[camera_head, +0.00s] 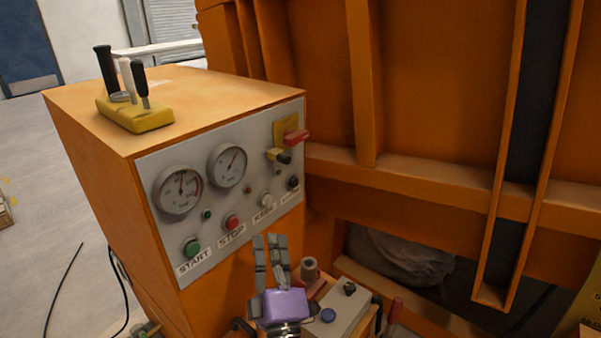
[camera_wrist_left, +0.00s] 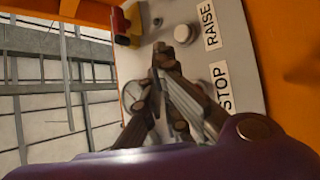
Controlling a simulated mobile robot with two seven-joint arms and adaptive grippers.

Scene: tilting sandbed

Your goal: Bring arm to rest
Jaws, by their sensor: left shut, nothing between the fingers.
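My left gripper (camera_head: 271,240) points up in front of the lower right part of the grey control panel (camera_head: 222,199) on an orange cabinet. Its two grey fingers are together with nothing between them, above a purple gripper body. In the left wrist view the closed fingers (camera_wrist_left: 162,62) reach toward the panel (camera_wrist_left: 226,50), which appears turned sideways. I cannot tell whether they touch it. The panel carries two round gauges, a green START button (camera_head: 192,247), a red STOP button (camera_head: 232,222) and a red-handled switch (camera_head: 296,137). My right gripper is not in view.
A yellow block with upright levers (camera_head: 135,112) stands on the cabinet top. A large orange ribbed frame (camera_head: 435,90) fills the right. A small grey box with a blue button (camera_head: 328,315) sits right of my left gripper. Open floor (camera_head: 50,170) lies at left.

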